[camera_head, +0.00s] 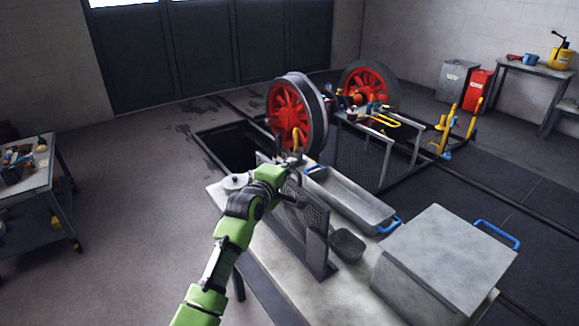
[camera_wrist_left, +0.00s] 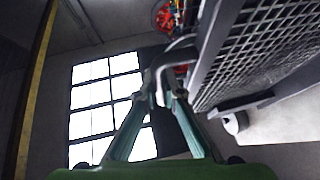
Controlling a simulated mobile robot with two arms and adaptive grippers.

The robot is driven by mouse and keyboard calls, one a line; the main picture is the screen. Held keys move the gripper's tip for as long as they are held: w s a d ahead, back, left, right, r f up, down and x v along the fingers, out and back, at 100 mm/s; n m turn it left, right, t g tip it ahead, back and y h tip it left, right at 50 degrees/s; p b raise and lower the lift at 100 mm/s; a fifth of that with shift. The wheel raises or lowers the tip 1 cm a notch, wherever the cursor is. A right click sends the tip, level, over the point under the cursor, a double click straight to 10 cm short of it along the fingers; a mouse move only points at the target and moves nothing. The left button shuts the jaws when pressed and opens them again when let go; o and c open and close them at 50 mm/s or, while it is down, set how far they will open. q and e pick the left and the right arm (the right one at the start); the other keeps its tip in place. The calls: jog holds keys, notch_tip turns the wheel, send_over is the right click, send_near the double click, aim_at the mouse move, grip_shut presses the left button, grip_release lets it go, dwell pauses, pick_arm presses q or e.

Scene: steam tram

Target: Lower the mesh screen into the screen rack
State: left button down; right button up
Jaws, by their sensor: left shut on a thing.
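The mesh screen (camera_head: 312,212) is a grey framed panel of wire mesh. It stands upright over the bench in the head view and fills the upper right of the left wrist view (camera_wrist_left: 262,45). My left gripper (camera_head: 291,198) is shut on the screen's bent grey handle (camera_wrist_left: 178,55), its fingertips (camera_wrist_left: 162,88) closed around it. The dark screen rack (camera_head: 318,256) stands on the bench at the screen, with upright end posts. My arm and gripper hide part of both, and I cannot tell how deep the screen sits in the rack. My right gripper is not in view.
A long metal trough (camera_head: 350,203) and a small dark bin (camera_head: 347,246) are right of the rack. A large grey box (camera_head: 445,260) takes the bench's right end. A round lidded pot (camera_head: 235,182) is at the left end. Beyond is an open floor pit (camera_head: 232,150).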

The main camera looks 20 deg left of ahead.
pick_arm(q)
jog(key=shift+f+b, duration=0.4)
jog(key=shift+f, duration=0.1)
dwell(0.3)
